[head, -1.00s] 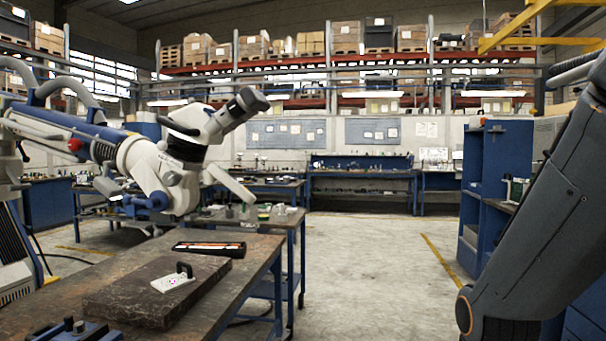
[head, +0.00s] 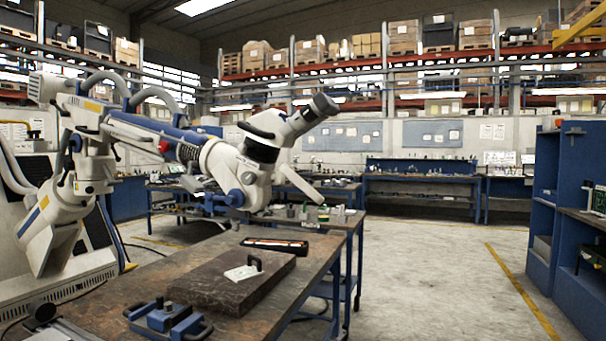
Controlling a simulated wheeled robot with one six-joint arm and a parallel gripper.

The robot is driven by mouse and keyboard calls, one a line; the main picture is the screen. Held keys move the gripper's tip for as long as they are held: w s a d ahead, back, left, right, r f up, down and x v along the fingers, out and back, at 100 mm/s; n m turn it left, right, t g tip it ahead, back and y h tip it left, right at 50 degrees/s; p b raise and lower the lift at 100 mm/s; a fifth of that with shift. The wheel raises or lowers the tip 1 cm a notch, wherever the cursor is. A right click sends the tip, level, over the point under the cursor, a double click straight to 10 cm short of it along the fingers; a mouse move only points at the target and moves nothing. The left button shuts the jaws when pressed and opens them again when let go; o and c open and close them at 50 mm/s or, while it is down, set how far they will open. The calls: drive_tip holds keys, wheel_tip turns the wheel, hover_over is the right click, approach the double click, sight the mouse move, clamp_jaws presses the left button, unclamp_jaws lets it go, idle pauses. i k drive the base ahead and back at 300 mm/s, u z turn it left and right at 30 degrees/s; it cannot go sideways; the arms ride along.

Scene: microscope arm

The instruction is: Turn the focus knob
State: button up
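The white and blue microscope (head: 250,165) hangs on its jointed arm (head: 135,130) over the far left part of the workbench. Its grey eyepiece tube (head: 307,115) points up and right. A round blue knob (head: 236,198) shows low on the microscope head, and a small red knob (head: 164,146) sits further back on the arm. I cannot tell for sure which knob is the focus knob. My gripper is not in view, and nothing of mine touches the microscope in the picture.
A dark stone slab (head: 210,290) lies on the workbench (head: 115,298) with a white plate and black handle (head: 254,264) on it. A black-and-orange case (head: 276,245) lies behind, a blue fixture (head: 165,318) in front. Open floor (head: 430,270) is right; a blue cabinet (head: 550,210) stands beyond.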

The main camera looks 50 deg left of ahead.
sight(247, 178)
drive_tip(key=u, duration=0.15)
drive_tip(key=i, duration=1.7)
drive_tip(key=u, duration=0.95)
drive_tip(key=i, duration=1.05)
drive_tip(key=u, duration=1.65)
drive_tip(key=i, duration=0.6)
drive_tip(key=u, duration=0.55)
